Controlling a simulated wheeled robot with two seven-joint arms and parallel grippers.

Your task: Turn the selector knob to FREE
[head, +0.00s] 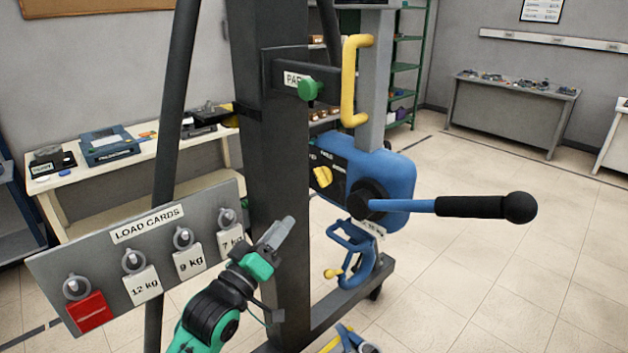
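The yellow selector knob (322,177) sits on a black label plate (328,160) on the side of the blue hoist housing (392,175). The plate's lettering is partly cut off and too small to read, so I cannot tell which position the knob marks. My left gripper (284,232) is below and left of the knob, apart from it, in front of the dark post. Its grey fingers point up and right and are seen edge-on, so their gap is unclear. Nothing shows in them.
A lever with a black grip (487,206) sticks out right from the housing. A green knob (309,89) and yellow handle (354,80) are above. The load cards board (150,250) stands left of the gripper. A blue hook (352,255) hangs below the housing.

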